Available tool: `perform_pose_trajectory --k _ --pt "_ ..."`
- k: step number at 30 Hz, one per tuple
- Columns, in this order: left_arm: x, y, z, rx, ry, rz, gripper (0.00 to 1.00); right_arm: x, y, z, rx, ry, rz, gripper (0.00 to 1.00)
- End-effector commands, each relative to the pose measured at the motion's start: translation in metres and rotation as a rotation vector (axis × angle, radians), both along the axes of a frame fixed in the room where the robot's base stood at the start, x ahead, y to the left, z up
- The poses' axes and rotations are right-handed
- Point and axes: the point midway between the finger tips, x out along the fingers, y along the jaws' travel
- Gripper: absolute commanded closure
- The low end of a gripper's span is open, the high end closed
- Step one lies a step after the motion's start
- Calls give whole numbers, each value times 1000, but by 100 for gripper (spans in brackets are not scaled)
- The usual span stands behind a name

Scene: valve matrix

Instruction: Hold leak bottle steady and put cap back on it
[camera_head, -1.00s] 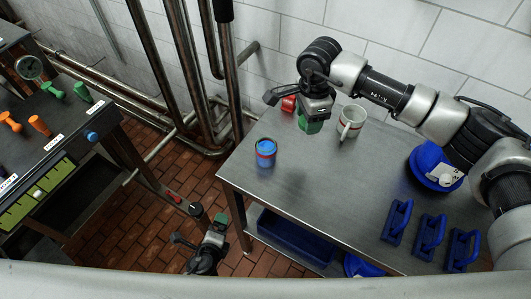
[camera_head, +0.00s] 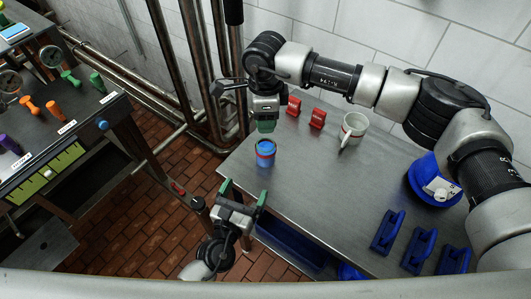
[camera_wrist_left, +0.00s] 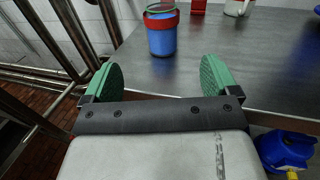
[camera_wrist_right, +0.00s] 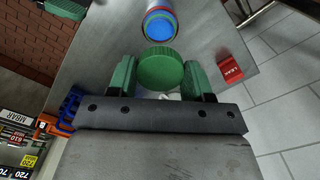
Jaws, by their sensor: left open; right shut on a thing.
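The blue leak bottle (camera_head: 265,158) with a red band stands upright near the left edge of the steel table. It also shows in the left wrist view (camera_wrist_left: 162,38) and the right wrist view (camera_wrist_right: 159,24). My right gripper (camera_head: 265,125) is above and behind the bottle, shut on a round green cap (camera_wrist_right: 161,69). The cap is apart from the bottle in the right wrist view. My left gripper (camera_head: 243,187) is open and empty at the table's front left edge. The bottle is beyond its fingertips, roughly centred between them.
Two red signs (camera_head: 293,105) (camera_head: 317,117) and a white mug (camera_head: 352,129) stand behind the bottle on the steel table (camera_head: 325,190). Blue handled blocks (camera_head: 388,232) and a blue container (camera_head: 430,180) are on the right. Vertical pipes (camera_head: 215,70) rise behind the left edge.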

Motion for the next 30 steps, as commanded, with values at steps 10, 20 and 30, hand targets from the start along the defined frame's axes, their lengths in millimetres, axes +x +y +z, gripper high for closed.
perform_pose_trajectory --k 10,20,30 --pt "0 -2 2 23 -12 -10 11 1 1 0 0 0 -6 71" --pt "28 -13 3 19 -15 -7 11 1 1 0 0 0 -5 71" --pt "87 -36 2 20 -12 -9 11 1 1 0 0 0 -5 71"
